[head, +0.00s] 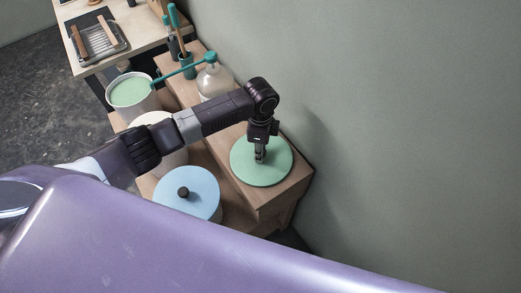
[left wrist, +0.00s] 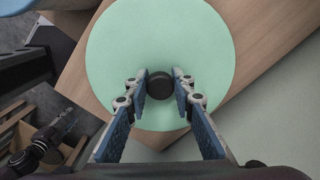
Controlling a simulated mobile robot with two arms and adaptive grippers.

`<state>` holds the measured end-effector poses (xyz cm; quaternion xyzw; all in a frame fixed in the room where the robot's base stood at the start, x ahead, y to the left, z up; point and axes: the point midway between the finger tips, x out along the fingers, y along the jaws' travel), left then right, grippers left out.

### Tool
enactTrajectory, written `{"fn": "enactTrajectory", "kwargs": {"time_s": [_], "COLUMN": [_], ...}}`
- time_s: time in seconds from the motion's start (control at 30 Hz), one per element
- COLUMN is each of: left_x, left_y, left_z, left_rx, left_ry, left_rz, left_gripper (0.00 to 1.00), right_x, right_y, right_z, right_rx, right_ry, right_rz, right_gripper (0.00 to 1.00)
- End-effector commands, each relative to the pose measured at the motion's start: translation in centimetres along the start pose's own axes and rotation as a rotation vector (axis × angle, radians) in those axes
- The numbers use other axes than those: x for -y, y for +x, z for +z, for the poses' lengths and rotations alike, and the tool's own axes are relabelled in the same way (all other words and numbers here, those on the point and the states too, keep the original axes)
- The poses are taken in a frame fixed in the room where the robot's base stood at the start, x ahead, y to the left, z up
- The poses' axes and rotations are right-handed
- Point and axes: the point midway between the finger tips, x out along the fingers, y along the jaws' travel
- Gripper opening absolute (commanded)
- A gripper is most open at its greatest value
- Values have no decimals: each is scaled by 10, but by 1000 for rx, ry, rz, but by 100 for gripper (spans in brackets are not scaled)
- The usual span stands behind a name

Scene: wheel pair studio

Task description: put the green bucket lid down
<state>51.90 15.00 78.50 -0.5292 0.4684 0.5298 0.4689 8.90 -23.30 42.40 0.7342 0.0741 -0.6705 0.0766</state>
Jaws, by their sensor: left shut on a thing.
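The green bucket lid (head: 277,173) is a flat round disc with a dark knob, over the end of the wooden bench at the wall. My left gripper (head: 260,158) points down at its middle and is shut on the knob. In the left wrist view the fingertips (left wrist: 160,86) press the knob from both sides, and the lid (left wrist: 160,35) looks about level. I cannot tell whether its underside touches the bench top. At the lower left of that view is what looks like my right gripper (left wrist: 66,120), small and dark; its fingers are unclear.
A bucket with a blue lid (head: 190,180) stands left of the bench. A white bucket (head: 168,160) is partly behind my arm, and an open bucket of green liquid (head: 130,92) is farther back. A glass bottle (head: 213,82) stands on the bench. The wall (head: 390,130) is close on the right.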

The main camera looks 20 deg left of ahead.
Motion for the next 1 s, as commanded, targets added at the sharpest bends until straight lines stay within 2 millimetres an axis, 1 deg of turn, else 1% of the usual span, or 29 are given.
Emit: {"fn": "enactTrajectory", "kwargs": {"time_s": [0.1,0.13,0.27,0.3,0.53,0.67,0.77,1.0], "left_x": [0,0,0,0,0,1,2,2], "left_y": [2,2,1,1,1,-6,-20,-72], "left_z": [0,0,0,0,0,0,0,-1], "left_rx": [0,0,0,0,0,0,-1,-2], "left_ry": [0,0,0,0,0,0,1,0], "left_rz": [0,0,0,0,0,-2,-4,-4], "left_gripper": [0,24,38,40,40,40,40,40], "right_x": [0,0,0,0,-1,-2,-3,-4], "right_y": [1,1,0,0,0,0,2,6], "right_z": [-1,-1,-1,-1,-1,-1,-1,0], "right_rx": [-1,-1,-2,-2,-2,-2,-2,-1], "right_ry": [0,-1,-1,-1,-2,-2,-3,-3], "right_rz": [0,0,0,0,1,2,3,4], "right_gripper": [40,40,40,40,40,40,40,40]}}
